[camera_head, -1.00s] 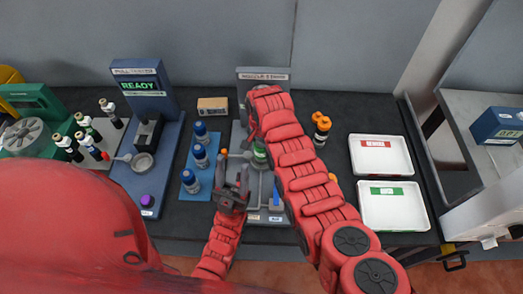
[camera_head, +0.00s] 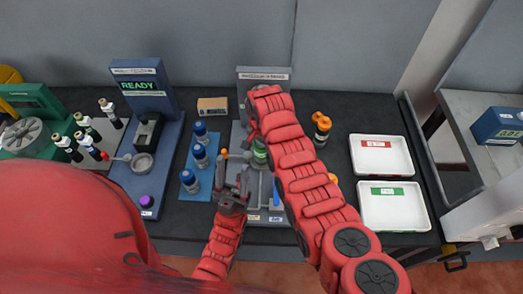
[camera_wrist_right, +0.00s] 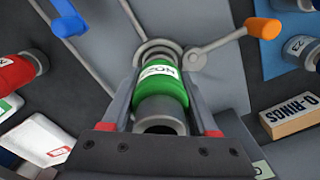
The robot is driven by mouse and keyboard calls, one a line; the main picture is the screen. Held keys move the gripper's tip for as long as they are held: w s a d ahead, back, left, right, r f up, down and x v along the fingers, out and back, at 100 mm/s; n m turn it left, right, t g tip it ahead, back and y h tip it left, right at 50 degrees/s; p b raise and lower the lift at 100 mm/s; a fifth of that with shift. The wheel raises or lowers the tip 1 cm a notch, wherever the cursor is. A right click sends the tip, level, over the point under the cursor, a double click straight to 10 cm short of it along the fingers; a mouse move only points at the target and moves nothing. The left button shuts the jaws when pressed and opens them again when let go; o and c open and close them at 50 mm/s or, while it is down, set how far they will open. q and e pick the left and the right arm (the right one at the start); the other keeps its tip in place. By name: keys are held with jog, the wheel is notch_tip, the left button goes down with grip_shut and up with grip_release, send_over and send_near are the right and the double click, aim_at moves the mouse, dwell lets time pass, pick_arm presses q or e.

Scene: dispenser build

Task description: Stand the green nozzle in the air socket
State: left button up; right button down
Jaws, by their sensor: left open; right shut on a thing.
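The green nozzle (camera_wrist_right: 165,82), with a white label and a dark grey end, is between the fingers of my right gripper (camera_wrist_right: 163,95). That gripper is shut on it. The nozzle's far end is at a round grey socket (camera_wrist_right: 158,48) on the grey fixture; I cannot tell how deep it sits, or read which socket this is. In the head view the nozzle (camera_head: 260,153) shows just left of my right arm, which hides part of the fixture. My left gripper (camera_head: 233,183) is open and empty, in front of and left of the nozzle.
Levers with an orange knob (camera_wrist_right: 262,27) and a blue knob (camera_wrist_right: 68,25) flank the socket. Blue-capped bottles (camera_head: 200,156) stand left, orange-topped parts (camera_head: 321,127) right. An O-rings box (camera_head: 212,105) lies behind. Two white trays (camera_head: 394,222) lie further right.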

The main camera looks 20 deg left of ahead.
jog(key=shift+r, duration=0.5)
jog(key=shift+r, duration=0.25)
dwell(1.2)
jog(key=shift+f+b, duration=0.75)
jog(key=shift+f, duration=0.05)
dwell(0.3)
jog(key=shift+w+r, duration=0.1)
jog(key=shift+r, duration=0.1)
jog(key=shift+r, duration=0.65)
dwell(1.1)
jog(key=shift+f+b, duration=0.7)
jog(key=shift+f, duration=0.15)
jog(key=shift+c, duration=2.2)
grip_release()
